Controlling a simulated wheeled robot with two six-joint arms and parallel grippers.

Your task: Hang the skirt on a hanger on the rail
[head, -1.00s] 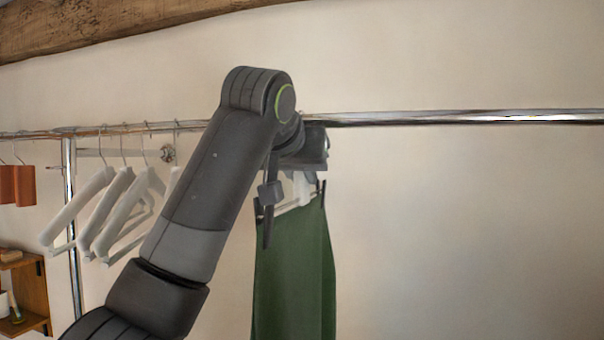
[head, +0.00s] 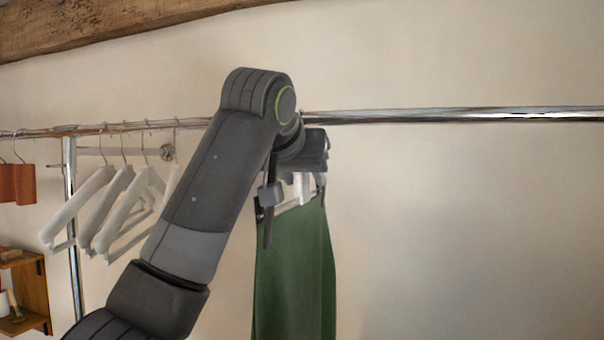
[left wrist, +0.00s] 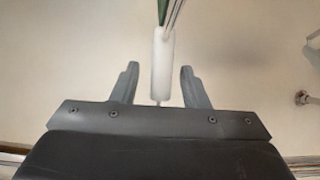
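The green skirt (head: 292,275) hangs down from a white hanger (head: 303,188), held at its waist by dark clips. My left gripper (head: 285,190) is at the upper part of this hanger, just below the rail (head: 450,116). In the left wrist view my left gripper (left wrist: 158,78) is open. Its two fingers stand on either side of the white hanger (left wrist: 162,62), with a gap on each side. A bit of green skirt (left wrist: 163,10) shows at the top there. The hanger's hook and its meeting with the rail are hidden behind my arm in the head view. My right gripper is out of view.
Several empty white hangers (head: 120,210) hang on the rail at the left, beside an upright chrome post (head: 70,200). Reddish-brown pieces (head: 22,184) hang at the far left, above a small wooden shelf (head: 32,290). The rail right of the skirt is clear.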

